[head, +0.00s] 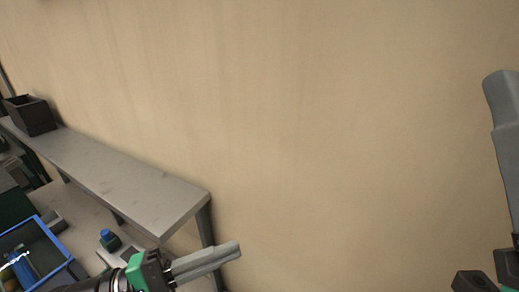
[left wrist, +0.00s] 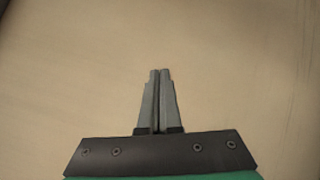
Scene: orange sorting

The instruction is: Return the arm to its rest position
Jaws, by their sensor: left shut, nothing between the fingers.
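My left gripper (head: 234,250) is low in the head view, its grey fingers pointing right in front of the wall. The left wrist view shows the same gripper (left wrist: 160,72) with its two fingers together and nothing between them. Only the plain wall lies beyond the fingertips there. A part of my right gripper (head: 499,85) shows at the right edge of the head view, its grey finger pointing up. The rest of it is cut off, so whether it is open or shut does not show.
A beige wall (head: 300,110) fills most of the head view. A grey bench (head: 130,185) runs along it at the left, with a dark open box (head: 30,115) at its far end. A blue-rimmed crate (head: 62,245) and a blue-capped bottle (head: 109,240) are at lower left.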

